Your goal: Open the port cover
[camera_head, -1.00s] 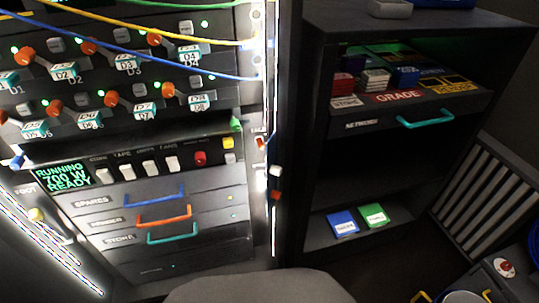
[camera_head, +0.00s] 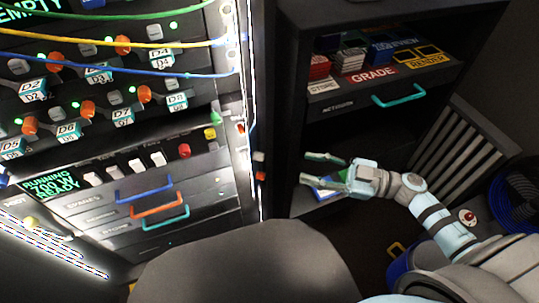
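I cannot make out a part that is clearly the port cover. The equipment rack (camera_head: 105,140) fills the left side, with rows of orange knobs and white-and-teal labelled parts such as D6 (camera_head: 67,131) and D8 (camera_head: 176,102). My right gripper (camera_head: 313,168) has come in from the lower right and points left. Its two fingers are spread with nothing between them. It is in front of the dark shelf unit, to the right of the rack and apart from it. It partly hides the blue and green boxes on the low shelf. My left gripper is not in view.
Green, yellow and blue cables (camera_head: 120,66) cross the upper rack. Blue, orange and teal handles (camera_head: 157,211) are on its lower drawers. The shelf unit (camera_head: 300,100) has a teal-handled drawer (camera_head: 398,95). A slatted panel (camera_head: 462,150) and blue bins stand at the right.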

